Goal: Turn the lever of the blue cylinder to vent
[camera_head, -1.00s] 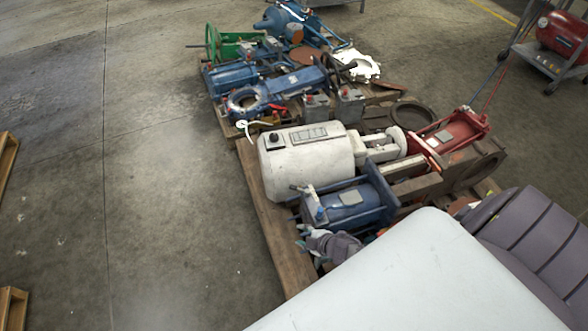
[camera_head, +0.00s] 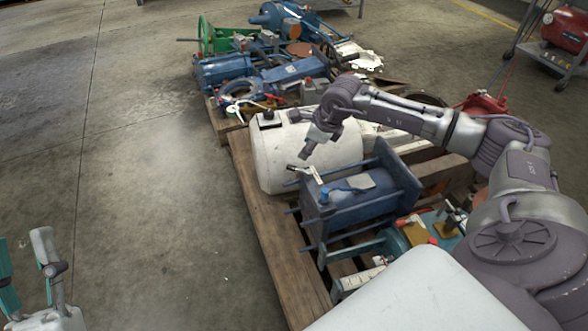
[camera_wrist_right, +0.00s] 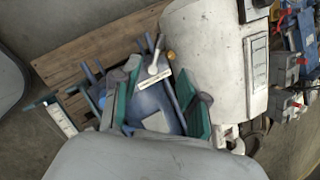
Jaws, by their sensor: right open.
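The blue cylinder (camera_head: 365,200) lies on the wooden pallet, framed by blue rods and end plates. A small pale lever (camera_head: 313,172) with a dark end sits at its near left top. In the right wrist view the lever (camera_wrist_right: 156,60) shows as a grey bar over a white label, beside a brass knob. My right gripper (camera_head: 306,152) is above and slightly behind the lever, apart from it. In the wrist view its teal-lined fingers (camera_wrist_right: 157,105) are spread, with the cylinder's blue body beyond them. My left gripper (camera_head: 25,262) is open and empty at lower left, above the floor.
A large white tank (camera_head: 280,155) lies directly behind the cylinder. Blue and green machinery (camera_head: 225,70) fills the pallet farther back. Small parts (camera_head: 425,235) lie right of the cylinder. A red compressor (camera_head: 565,30) stands on a cart. The floor (camera_head: 150,190) at left is clear.

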